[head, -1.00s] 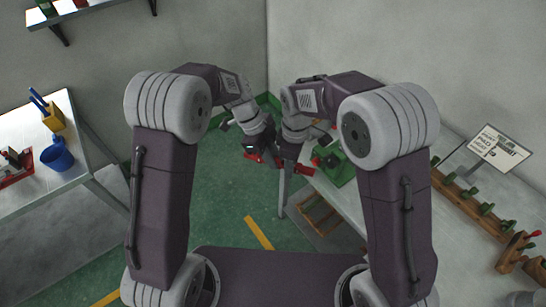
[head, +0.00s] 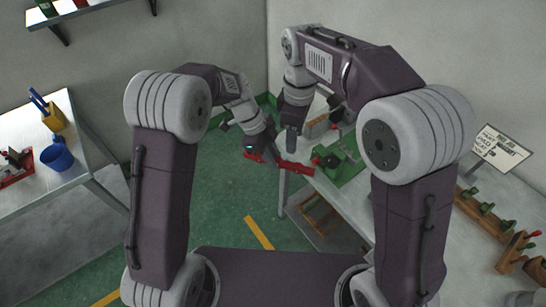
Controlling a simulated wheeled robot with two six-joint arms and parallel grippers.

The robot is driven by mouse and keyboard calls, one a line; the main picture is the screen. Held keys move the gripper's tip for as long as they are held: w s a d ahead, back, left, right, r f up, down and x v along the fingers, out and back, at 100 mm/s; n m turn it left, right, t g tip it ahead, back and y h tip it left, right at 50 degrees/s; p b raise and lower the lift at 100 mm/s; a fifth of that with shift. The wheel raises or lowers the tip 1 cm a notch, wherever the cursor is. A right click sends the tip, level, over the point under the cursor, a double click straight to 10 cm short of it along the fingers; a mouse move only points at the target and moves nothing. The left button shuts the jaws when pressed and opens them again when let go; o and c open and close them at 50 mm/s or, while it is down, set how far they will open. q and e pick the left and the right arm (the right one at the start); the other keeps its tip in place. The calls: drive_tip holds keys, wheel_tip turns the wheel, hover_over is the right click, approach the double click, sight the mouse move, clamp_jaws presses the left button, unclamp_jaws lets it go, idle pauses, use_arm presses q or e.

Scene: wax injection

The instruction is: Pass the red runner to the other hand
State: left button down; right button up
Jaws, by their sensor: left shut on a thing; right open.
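The red runner (head: 297,167) is a long thin red piece in the head view, held in the air near the left end of the right-hand bench. My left gripper (head: 268,156) is shut on it; the gripper hides its middle, and a red part also shows on the left of the gripper. My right gripper (head: 291,148) points down just above the runner's right part. It is open; its fingers are small and dark here, and I cannot tell whether they touch the runner.
The right bench (head: 345,205) carries a green fixture (head: 342,165) close to the runner, a wooden rack (head: 480,212) and a sign (head: 497,148).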

drive_tip(key=s+d+f+m+t, duration=0.1)
drive_tip(key=s+d+f+m, duration=1.1)
drive_tip(key=d+m, duration=0.3)
drive_tip(key=shift+s+d+f, duration=0.15)
drive_tip(key=shift+s+f, duration=0.2)
drive_tip(key=shift+f, duration=0.1)
